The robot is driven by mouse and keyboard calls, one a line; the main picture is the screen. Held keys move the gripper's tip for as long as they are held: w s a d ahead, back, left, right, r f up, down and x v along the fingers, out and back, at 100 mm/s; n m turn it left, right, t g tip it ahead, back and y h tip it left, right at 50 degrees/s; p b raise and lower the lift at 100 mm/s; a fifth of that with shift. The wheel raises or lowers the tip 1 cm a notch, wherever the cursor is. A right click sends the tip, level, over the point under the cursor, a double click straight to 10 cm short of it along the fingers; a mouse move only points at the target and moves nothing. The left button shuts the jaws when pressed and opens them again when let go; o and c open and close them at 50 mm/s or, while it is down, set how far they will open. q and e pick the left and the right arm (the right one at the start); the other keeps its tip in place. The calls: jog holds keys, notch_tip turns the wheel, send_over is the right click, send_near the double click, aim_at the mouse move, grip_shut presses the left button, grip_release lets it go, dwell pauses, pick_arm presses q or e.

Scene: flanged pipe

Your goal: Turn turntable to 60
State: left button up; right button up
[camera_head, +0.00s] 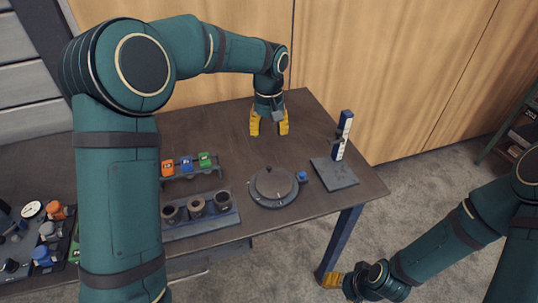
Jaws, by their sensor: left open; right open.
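The turntable (273,187) is a round dark grey disc on the table, right of centre, with a raised middle part. A small blue knob (302,176) sits at its right edge. Its scale marks are too small to read. My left gripper (269,129) has yellow fingers, points down and is open and empty above the back of the table, behind the turntable and apart from it. My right gripper (330,281) is low at the bottom, in front of the table and off its edge; it is open, with its fingers partly hidden.
A dark plate with an upright blue-and-white post (343,136) stands right of the turntable. To the left are a tray with several cups (196,203) and a rack with orange, blue and green blocks (187,163). The table top (330,205) is clear near its right front.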

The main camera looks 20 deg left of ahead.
aim_at(269, 166)
pick_arm(q)
jog(key=f+b, duration=0.1)
jog(key=f, duration=0.3)
jog(key=f+b, duration=0.1)
jog(key=f, duration=0.4)
jog(key=f+b, duration=0.1)
jog(key=f, duration=0.3)
jog(key=shift+s+d+f, duration=0.1)
jog(key=shift+s+f, duration=0.15)
jog(key=shift+f, duration=0.1)
grip_shut()
